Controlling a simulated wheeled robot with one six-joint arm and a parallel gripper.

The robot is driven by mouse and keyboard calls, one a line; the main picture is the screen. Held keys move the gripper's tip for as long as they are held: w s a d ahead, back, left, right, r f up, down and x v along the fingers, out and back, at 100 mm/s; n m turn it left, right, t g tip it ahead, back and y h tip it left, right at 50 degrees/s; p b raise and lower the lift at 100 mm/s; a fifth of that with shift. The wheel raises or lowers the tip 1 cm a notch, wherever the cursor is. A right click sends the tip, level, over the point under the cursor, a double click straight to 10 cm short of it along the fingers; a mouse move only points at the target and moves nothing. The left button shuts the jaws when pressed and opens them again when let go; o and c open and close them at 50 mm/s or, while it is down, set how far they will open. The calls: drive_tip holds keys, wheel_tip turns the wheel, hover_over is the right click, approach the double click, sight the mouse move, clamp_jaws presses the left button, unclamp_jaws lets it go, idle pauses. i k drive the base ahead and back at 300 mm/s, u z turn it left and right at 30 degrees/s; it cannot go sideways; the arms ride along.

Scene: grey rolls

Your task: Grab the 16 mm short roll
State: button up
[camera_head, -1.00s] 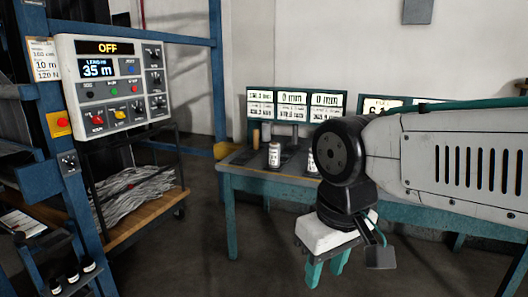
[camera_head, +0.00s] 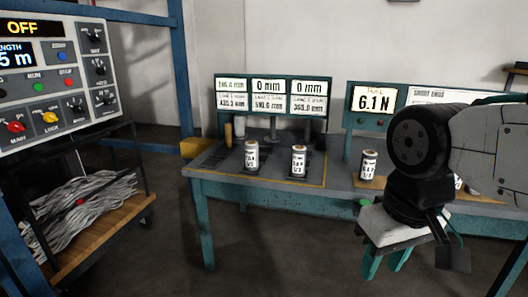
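Several small grey rolls with white labels stand upright on the workbench: a left roll (camera_head: 251,155), a middle roll (camera_head: 298,161) and a right roll (camera_head: 368,166). Another is partly hidden behind my arm. The label print is too small to tell which one is 16 mm. My gripper (camera_head: 386,264) has teal fingers pointing down, apart, with nothing visible between them. It is in front of the bench, at the right, below the right roll in the picture.
Display boards (camera_head: 271,100) and a 6.1 N readout (camera_head: 374,103) stand behind the rolls. A control panel (camera_head: 62,80) and a cart with grey strands (camera_head: 90,205) are at the left. Floor is clear before the bench.

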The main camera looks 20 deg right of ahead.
sight(252, 156)
drive_tip(key=u, duration=0.75)
drive_tip(key=i, duration=0.75)
drive_tip(key=u, duration=0.8)
drive_tip(key=i, duration=0.7)
drive_tip(key=z, duration=0.6)
drive_tip(key=i, duration=0.65)
drive_tip(key=z, duration=0.85)
drive_tip(key=i, duration=0.65)
drive_tip(key=z, duration=0.05)
